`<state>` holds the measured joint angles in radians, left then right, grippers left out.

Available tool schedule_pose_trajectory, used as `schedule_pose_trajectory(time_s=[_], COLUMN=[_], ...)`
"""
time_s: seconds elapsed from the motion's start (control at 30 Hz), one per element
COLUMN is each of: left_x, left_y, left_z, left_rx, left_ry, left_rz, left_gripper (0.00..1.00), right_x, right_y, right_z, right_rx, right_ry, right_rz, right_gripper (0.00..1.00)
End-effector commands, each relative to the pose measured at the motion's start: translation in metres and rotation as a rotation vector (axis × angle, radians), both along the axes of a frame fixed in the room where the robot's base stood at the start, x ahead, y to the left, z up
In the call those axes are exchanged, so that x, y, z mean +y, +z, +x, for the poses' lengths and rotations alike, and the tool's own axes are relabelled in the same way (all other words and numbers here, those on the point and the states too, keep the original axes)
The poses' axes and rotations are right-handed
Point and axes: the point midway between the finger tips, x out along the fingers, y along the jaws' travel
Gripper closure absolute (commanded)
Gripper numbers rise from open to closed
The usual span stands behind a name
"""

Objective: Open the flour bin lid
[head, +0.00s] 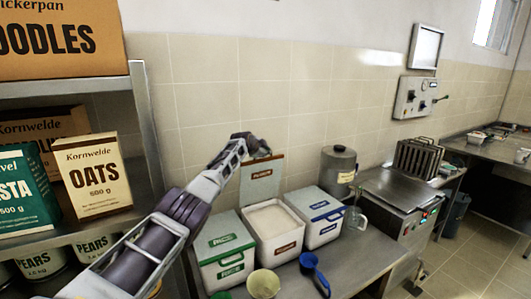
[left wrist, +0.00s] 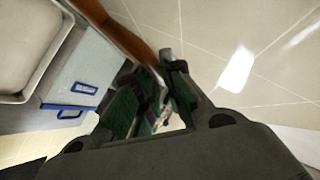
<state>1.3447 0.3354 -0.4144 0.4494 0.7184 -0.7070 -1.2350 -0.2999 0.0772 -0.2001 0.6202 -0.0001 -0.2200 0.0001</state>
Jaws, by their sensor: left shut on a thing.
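The flour bin (head: 268,246) is the middle one of three white bins on the steel counter, with white flour showing inside. Its lid (head: 262,182) stands raised, roughly upright, at the back of the bin against the tiled wall. My left gripper (head: 257,149) is at the lid's top edge and is shut on it. In the left wrist view the gripper's dark fingers (left wrist: 152,97) close near the brown lid edge (left wrist: 120,32); the exact contact is partly hidden. My right gripper is in neither view.
A green-lidded bin (head: 222,243) and a blue-lidded bin (head: 322,210) flank the flour bin. A blue scoop (head: 314,267) and a cream cup (head: 263,284) lie in front. A metal canister (head: 339,168) and a glass jug (head: 355,220) stand right. A shelf (head: 144,125) stands left.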

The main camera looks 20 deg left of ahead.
Motion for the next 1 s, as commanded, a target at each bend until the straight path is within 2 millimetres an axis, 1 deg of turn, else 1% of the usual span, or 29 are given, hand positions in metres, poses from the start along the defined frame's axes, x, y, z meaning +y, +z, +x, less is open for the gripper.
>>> schedule_pose_trajectory(time_s=[0.03, 0.17, 0.2, 0.33, 0.67, 0.83, 1.0], left_x=[0.002, 0.002, 0.002, 0.002, 0.003, 0.002, 0.002], left_y=[-0.016, -0.016, -0.016, -0.015, -0.011, -0.009, -0.001], left_z=[-0.003, -0.003, -0.003, -0.002, -0.002, -0.002, -0.001], left_rx=[0.025, 0.025, 0.025, 0.024, 0.018, 0.014, 0.011], left_ry=[0.003, 0.003, 0.003, 0.004, 0.004, 0.003, 0.003], left_rz=[0.000, 0.000, 0.000, 0.001, 0.001, 0.000, 0.000], left_gripper=[1.00, 1.00, 0.86, 0.69, 0.68, 0.68, 0.68], right_x=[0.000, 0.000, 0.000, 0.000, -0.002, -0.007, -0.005], right_y=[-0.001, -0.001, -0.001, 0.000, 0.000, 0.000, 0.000], right_z=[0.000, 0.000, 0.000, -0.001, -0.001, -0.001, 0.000], right_rx=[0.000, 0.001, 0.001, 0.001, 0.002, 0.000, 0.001], right_ry=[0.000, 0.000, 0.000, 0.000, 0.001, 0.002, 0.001], right_rz=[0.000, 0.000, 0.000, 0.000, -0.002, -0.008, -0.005], right_gripper=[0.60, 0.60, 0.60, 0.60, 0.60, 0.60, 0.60])
